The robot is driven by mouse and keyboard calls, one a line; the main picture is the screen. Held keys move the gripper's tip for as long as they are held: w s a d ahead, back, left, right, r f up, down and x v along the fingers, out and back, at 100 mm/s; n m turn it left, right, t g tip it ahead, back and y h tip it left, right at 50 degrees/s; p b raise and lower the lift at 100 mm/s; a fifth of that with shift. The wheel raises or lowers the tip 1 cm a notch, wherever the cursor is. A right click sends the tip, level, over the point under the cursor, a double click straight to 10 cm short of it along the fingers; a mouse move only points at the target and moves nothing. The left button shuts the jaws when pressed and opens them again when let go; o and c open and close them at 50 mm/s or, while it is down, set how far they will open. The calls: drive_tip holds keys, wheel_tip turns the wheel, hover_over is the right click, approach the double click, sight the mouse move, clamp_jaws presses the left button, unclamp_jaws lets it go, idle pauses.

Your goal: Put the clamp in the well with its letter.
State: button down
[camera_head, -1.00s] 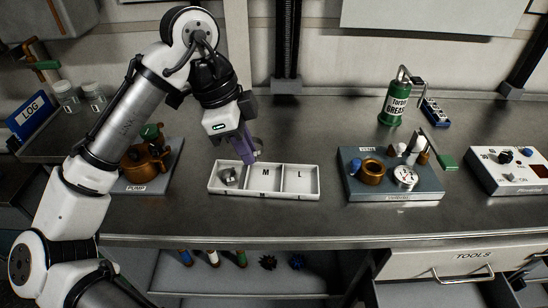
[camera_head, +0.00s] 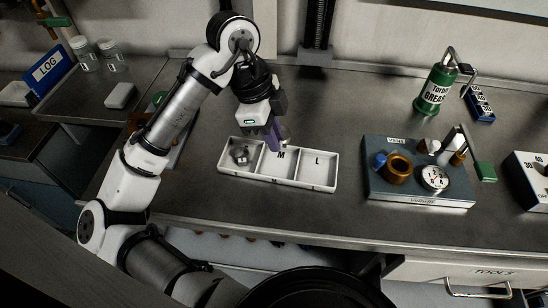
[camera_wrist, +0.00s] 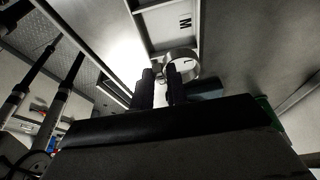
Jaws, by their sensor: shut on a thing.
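A white tray (camera_head: 299,183) with three wells stands on the steel bench. The middle well shows the letter M and the right one L; any letter in the left well is covered by a small grey metal part (camera_head: 240,155) lying there. My gripper (camera_head: 276,146) is above the tray, by the M well's back wall. In the wrist view my gripper (camera_wrist: 160,78) is shut on a round metal clamp (camera_wrist: 184,52), a ring standing out past the fingertips. The M well (camera_wrist: 170,25) lies just beyond it. The clamp's size marking cannot be read.
A grey-blue block (camera_head: 420,200) with a brass ring and gauge stands right of the tray. A green grease can (camera_head: 437,88) stands behind it. A log stand (camera_head: 48,68) and jars are at the left. The bench in front of the tray is clear.

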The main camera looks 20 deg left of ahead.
sight(278, 172)
wheel_tip(278, 172, down, 9)
drive_tip(key=shift+r, duration=0.2)
idle(0.3)
drive_tip(key=shift+f, duration=0.2)
drive_tip(key=c, duration=1.7)
unclamp_jaws()
drive_tip(key=shift+r+p, duration=0.3)
drive_tip(key=b+v, duration=0.2)
drive_tip(key=v, duration=1)
drive_tip(key=shift+f, duration=0.1)
